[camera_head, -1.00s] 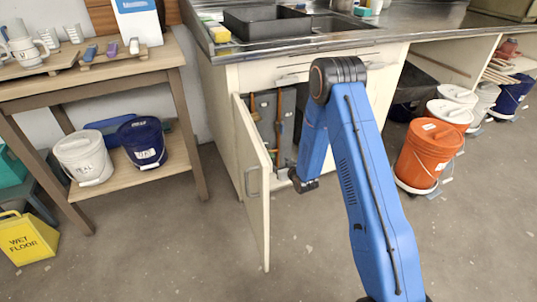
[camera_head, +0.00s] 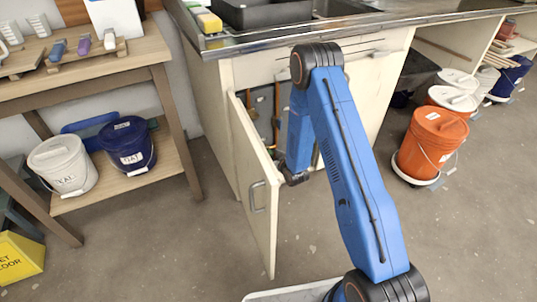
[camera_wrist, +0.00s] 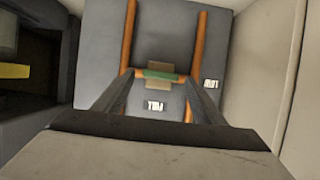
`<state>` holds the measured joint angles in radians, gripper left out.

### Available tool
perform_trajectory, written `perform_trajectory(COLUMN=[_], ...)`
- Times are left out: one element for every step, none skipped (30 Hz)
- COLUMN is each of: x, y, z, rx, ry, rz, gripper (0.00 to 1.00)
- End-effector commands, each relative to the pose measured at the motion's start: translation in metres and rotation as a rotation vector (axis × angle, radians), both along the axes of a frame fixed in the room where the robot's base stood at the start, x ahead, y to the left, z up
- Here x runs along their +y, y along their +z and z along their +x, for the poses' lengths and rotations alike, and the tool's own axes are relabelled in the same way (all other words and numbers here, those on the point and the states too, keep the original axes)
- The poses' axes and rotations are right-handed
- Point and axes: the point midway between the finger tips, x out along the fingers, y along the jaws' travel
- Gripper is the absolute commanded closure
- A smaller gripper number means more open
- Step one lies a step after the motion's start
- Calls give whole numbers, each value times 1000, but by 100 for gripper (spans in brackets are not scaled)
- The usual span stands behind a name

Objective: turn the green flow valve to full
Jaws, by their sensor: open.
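The green flow valve (camera_wrist: 160,75) shows in the wrist view as a short green bar with tan pieces above and below it. It sits at a horizontal copper pipe between two upright copper pipes, in front of a grey panel. My gripper (camera_wrist: 158,84) is open, its two dark fingers pointing at the valve, one on each side in the picture. I cannot tell whether they touch it. In the head view my arm reaches into the open sink cabinet (camera_head: 252,180), and the valve is hidden there.
The cabinet door (camera_head: 257,190) stands open left of my arm. Two small white labels (camera_wrist: 210,83) are on the panel, their text upside down. A side wall (camera_wrist: 265,70) is close on the right.

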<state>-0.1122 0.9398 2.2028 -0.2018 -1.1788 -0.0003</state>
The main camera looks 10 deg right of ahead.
Motion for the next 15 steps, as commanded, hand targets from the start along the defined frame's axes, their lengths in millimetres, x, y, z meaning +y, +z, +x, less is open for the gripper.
perform_trajectory(x=[0, 0, 0, 0, 0, 0, 0, 0, 0, 0, 0, 0, 0, 0, 0], y=[0, 0, 0, 0, 0, 0, 0, 0, 0, 0, 0, 0, 0, 0, 0], z=[0, 0, 0, 0, 0, 0, 0, 0, 0, 0, 0, 0, 0, 0, 0], rx=[0, 0, 0, 0, 0, 0, 0, 0, 0, 0, 0, 0, 0, 0, 0], ry=[0, 0, 0, 0, 0, 0, 0, 0, 0, 0, 0, 0, 0, 0, 0], rz=[0, 0, 0, 0, 0, 0, 0, 0, 0, 0, 0, 0, 0, 0, 1], gripper=[36, 36, 36, 36, 36, 36, 41, 48, 57, 65, 72, 77, 77, 77, 77])
